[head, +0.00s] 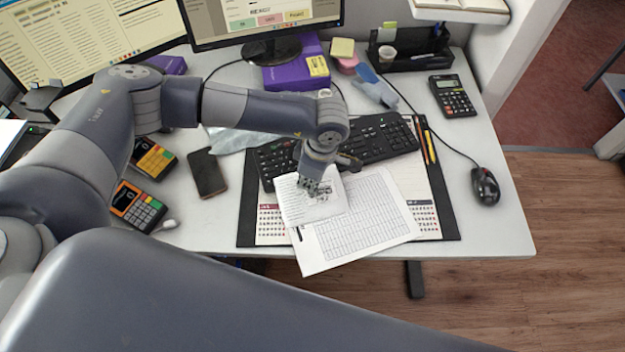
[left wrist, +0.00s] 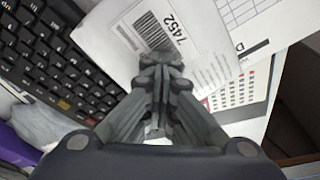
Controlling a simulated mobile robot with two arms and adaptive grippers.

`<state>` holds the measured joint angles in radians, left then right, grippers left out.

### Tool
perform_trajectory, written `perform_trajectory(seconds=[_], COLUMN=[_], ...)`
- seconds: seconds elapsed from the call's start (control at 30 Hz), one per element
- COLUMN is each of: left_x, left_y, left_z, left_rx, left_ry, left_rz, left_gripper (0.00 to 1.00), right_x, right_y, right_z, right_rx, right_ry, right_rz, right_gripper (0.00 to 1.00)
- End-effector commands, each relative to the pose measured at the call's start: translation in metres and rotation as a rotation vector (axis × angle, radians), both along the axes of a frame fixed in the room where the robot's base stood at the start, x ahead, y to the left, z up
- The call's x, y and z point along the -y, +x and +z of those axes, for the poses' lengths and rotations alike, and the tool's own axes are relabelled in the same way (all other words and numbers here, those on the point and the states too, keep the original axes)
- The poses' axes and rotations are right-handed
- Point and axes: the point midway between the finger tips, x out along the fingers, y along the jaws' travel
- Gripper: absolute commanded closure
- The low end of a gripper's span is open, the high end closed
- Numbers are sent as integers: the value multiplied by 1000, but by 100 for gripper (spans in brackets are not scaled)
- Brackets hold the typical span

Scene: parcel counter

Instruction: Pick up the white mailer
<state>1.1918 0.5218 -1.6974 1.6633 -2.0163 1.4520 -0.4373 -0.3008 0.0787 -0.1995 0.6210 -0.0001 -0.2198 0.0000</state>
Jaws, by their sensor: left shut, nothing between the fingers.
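The white mailer (head: 298,209) lies on a printed sheet (head: 365,225) in the middle of the desk. In the left wrist view the mailer (left wrist: 104,38) shows a printed label with a barcode and the number 7452. My left gripper (head: 311,187) is over the mailer in the head view and hides part of it. In the left wrist view its fingertips (left wrist: 160,64) are together at the mailer, with nothing between them. I cannot tell whether they touch it. My right gripper is not in view.
A black keyboard (head: 385,138) lies behind the mailer, and a desk pad (head: 448,212) lies under the sheet. A phone (head: 207,173), card terminals (head: 140,207), a mouse (head: 485,186) and a calculator (head: 452,95) stand around. The sheet overhangs the desk's front edge.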

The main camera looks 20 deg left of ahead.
Motion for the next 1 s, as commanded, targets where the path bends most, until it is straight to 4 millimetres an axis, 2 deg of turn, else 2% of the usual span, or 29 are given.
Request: perform_trajectory(seconds=[0.37, 0.63, 1.0], left_x=[3, 37, 37], left_y=[-2, -5, -4], left_z=[-3, -4, 3], left_rx=[-4, -3, -1], left_ry=[0, 0, -1], left_rz=[-1, -2, 0], left_gripper=[100, 100, 100], right_x=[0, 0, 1], right_y=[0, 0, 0], right_z=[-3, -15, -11], right_rx=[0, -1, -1], right_ry=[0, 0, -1], right_rz=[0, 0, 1], right_gripper=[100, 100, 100])
